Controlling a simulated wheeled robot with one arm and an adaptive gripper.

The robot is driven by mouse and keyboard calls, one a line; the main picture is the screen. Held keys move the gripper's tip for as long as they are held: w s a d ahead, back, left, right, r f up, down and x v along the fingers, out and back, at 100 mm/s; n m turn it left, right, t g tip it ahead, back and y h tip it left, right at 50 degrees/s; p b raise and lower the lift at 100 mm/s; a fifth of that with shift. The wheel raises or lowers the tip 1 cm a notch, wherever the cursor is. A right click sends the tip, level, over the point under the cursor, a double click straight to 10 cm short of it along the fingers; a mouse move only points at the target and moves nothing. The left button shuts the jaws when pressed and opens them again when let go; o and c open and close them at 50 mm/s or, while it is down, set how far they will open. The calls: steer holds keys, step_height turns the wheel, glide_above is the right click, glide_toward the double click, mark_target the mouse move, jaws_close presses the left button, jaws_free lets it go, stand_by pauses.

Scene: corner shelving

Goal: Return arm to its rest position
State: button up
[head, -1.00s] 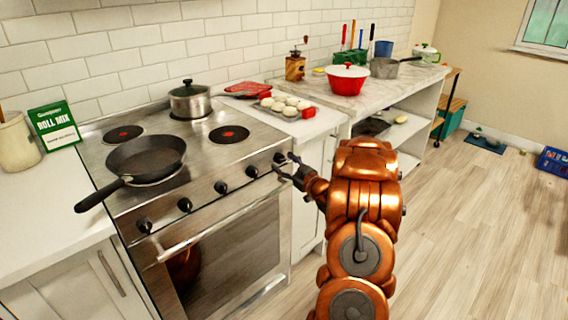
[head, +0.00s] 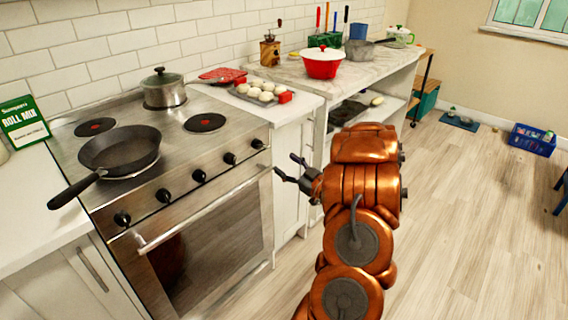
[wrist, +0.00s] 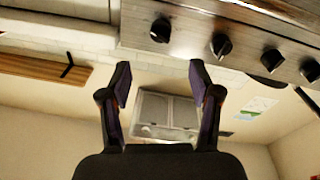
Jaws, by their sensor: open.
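My gripper (head: 284,170) is open and empty in the head view, in front of the cabinet just right of the oven. My copper arm (head: 362,205) is bent and raised over the floor at the lower middle. In the wrist view my gripper (wrist: 160,85) shows two dark fingers spread apart with nothing between them. The stove's front with its black knobs (wrist: 221,44) lies beyond the fingers, at the upper right of that view.
The stove (head: 205,185) holds a black skillet (head: 120,150) and a lidded pot (head: 165,90). A tray of rolls (head: 262,92) and a red pot (head: 322,62) stand on counters. A blue crate (head: 531,140) is on the floor at right. Open floor (head: 460,220) lies right of my arm.

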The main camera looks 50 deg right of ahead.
steer(key=shift+w, duration=0.1)
stand_by(0.7)
steer(key=w+a+r+g+h+p, duration=0.1)
steer(key=w+r+g+h+p, duration=0.25)
steer(key=w+g, duration=0.25)
steer(key=s+a+r+m+g+p, duration=0.25)
steer(key=a+r+g, duration=0.3)
steer(key=a, duration=0.35)
steer(key=s+a+r+g+y+p, duration=0.2)
steer(key=s+a+r+g, duration=0.1)
steer(key=s+a, duration=1.2)
steer(key=s+a+r+g+y+p, duration=0.3)
steer(key=s+a+g, duration=0.3)
steer(key=s+a, duration=0.9)
steer(key=a, duration=0.3)
steer(key=shift+s+r, duration=0.2)
steer(key=shift+r, duration=0.1)
steer(key=shift+a+n+g, duration=0.1)
steer(key=shift+n+g, duration=0.15)
